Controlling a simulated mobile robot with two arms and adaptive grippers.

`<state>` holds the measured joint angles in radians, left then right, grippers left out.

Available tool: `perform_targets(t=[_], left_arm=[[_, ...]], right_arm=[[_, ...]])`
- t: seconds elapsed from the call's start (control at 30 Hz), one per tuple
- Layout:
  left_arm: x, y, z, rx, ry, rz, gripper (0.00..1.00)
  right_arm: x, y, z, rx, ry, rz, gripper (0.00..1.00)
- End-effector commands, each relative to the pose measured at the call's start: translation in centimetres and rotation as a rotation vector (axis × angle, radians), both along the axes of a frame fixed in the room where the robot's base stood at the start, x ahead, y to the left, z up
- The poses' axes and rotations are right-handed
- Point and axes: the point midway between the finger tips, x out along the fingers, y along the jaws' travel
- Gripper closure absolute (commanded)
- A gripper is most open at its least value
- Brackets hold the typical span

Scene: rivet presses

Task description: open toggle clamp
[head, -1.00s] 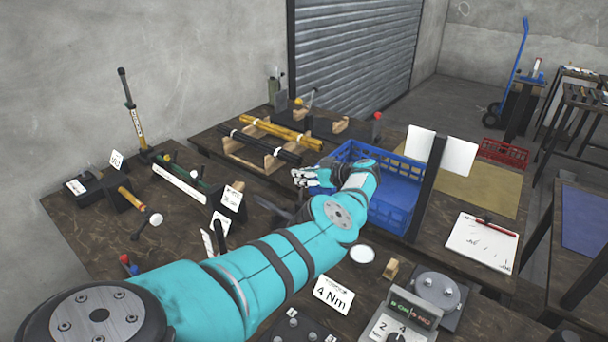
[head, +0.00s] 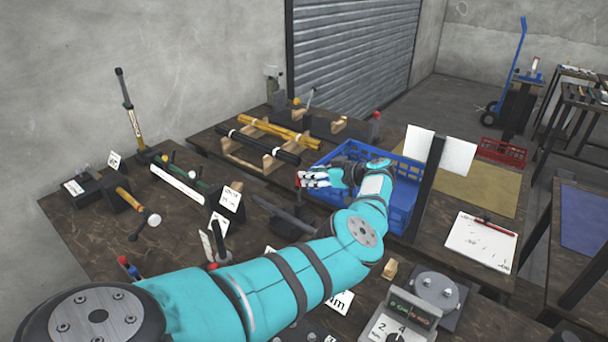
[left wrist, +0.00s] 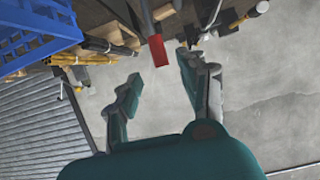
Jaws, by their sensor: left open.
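My left gripper (head: 312,179) is open above the bench, in front of the blue crate. A red grip (head: 297,180) shows at its fingertips in the head view; it looks like the handle end of the toggle clamp. In the left wrist view the red grip (left wrist: 157,50), on a grey bar, lies in the gap between the open fingers (left wrist: 160,70), with space on both sides. I cannot tell whether a finger touches it. The clamp's base is not clearly seen. My right gripper is not in view.
The blue crate (head: 408,211) stands right behind my left gripper. Yellow bars (head: 281,132) and black bars (head: 262,146) lie on wooden holders at the back. White cards and small fixtures crowd the left bench. A notepad (head: 481,243) lies at the right.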

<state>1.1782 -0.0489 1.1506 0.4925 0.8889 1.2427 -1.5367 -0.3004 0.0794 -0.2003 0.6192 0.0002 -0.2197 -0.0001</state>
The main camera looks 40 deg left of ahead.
Motion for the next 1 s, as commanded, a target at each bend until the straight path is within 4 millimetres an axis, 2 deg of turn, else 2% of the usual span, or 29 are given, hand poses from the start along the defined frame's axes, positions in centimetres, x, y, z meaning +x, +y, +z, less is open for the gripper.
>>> perform_targets(t=[0.03, 0.2, 0.4, 1.0], left_arm=[[0.3, -1.3, 0.5, 0.000, -0.002, -0.005, 0.58], [0.7, -4.4, 1.9, 0.000, -0.002, -0.003, 0.58], [0.9, -6.6, 2.9, 0.001, -0.001, -0.002, 0.58], [0.9, -7.0, 3.1, 0.002, 0.000, -0.001, 0.58]], right_arm=[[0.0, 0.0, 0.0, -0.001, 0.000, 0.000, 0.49], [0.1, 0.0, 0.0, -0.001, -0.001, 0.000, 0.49], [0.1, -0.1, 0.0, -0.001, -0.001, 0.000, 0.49], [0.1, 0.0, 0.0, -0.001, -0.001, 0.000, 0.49]])
